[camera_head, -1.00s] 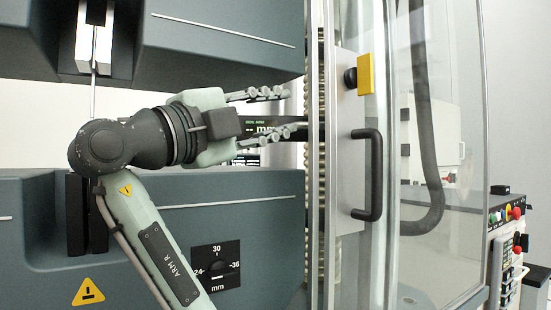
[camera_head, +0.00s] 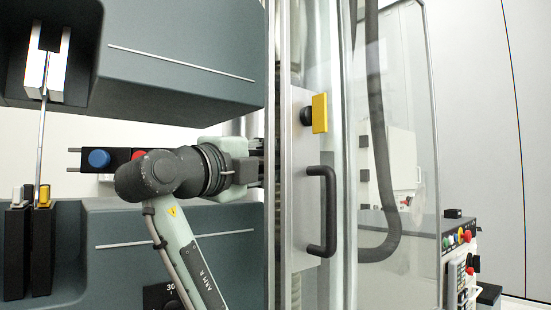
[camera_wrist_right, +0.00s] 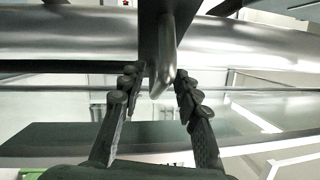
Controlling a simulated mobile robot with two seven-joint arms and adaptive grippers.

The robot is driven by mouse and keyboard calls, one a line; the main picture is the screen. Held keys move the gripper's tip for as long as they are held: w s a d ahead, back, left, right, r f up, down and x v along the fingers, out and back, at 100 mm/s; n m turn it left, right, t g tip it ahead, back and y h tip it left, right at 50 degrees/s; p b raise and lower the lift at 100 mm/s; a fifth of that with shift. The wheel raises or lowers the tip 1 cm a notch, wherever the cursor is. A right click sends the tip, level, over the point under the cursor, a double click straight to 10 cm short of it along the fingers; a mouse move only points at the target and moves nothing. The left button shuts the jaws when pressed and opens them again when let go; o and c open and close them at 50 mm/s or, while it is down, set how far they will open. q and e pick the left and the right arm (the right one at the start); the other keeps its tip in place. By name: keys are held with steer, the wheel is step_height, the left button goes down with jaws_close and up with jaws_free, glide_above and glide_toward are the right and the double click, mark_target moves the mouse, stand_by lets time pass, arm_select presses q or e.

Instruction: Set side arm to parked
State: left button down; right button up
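No part in view carries a readable side arm label. A dark bar with a blue knob (camera_head: 99,158) and a red knob shows behind my right arm in the head view. My right gripper (camera_head: 255,166) points right at the machine's upright column, which hides its fingertips. In the right wrist view, its two fingers (camera_wrist_right: 158,88) are apart. A dark metal piece with a rounded tip (camera_wrist_right: 161,75) reaches down between them; I cannot tell whether they touch it. My left gripper is not in view.
A clear door (camera_head: 410,110) with a black handle (camera_head: 322,212) and a yellow-tagged knob (camera_head: 319,113) stands right of the column. A thin specimen rod (camera_head: 42,140) runs between the grey upper and lower machine blocks at the left. A control panel (camera_head: 460,262) is at the right.

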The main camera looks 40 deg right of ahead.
jaws_close()
